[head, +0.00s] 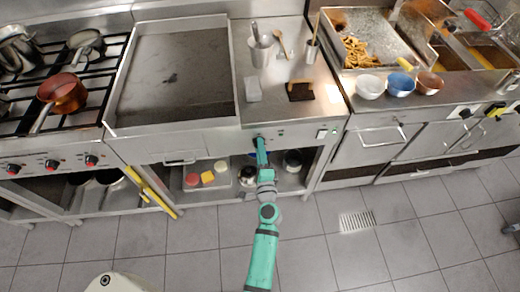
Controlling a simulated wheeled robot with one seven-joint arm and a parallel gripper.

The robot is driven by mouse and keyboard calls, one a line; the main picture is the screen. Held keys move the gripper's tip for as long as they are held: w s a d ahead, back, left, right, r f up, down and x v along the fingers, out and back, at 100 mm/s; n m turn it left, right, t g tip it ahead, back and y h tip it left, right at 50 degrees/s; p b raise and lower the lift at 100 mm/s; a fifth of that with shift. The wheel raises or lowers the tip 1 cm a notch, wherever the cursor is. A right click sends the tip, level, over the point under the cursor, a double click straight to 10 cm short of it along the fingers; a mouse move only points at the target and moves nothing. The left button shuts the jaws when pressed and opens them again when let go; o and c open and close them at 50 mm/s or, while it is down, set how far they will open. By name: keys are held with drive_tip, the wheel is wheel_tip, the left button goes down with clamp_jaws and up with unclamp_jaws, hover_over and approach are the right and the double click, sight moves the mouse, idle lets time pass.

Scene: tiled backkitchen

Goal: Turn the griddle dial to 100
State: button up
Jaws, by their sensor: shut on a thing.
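The griddle (172,118) is a large flat steel plate with raised edges, left of the middle in the head view. On the front panel right of it is the small dark griddle dial (257,138). My gripper (260,146), at the end of my green arm, reaches up to the panel and is shut on the dial. The gripper covers most of the dial, so its markings and setting cannot be read.
A gas hob with a copper pan (66,91) and red-marked knobs stands left. Utensil pots and blocks sit on the steel counter (278,75). A fryer with fries (360,52) is right. A shelf below holds jars and coloured items. The tiled floor is clear in front.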

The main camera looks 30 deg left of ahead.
drive_tip(key=shift+n, duration=0.5)
drive_tip(key=shift+f, duration=0.1)
drive_tip(key=o, duration=1)
drive_tip(key=shift+o, duration=0.2)
drive_tip(key=shift+s, duration=0.1)
drive_tip(key=v, duration=1)
drive_tip(key=shift+s+d, duration=0.3)
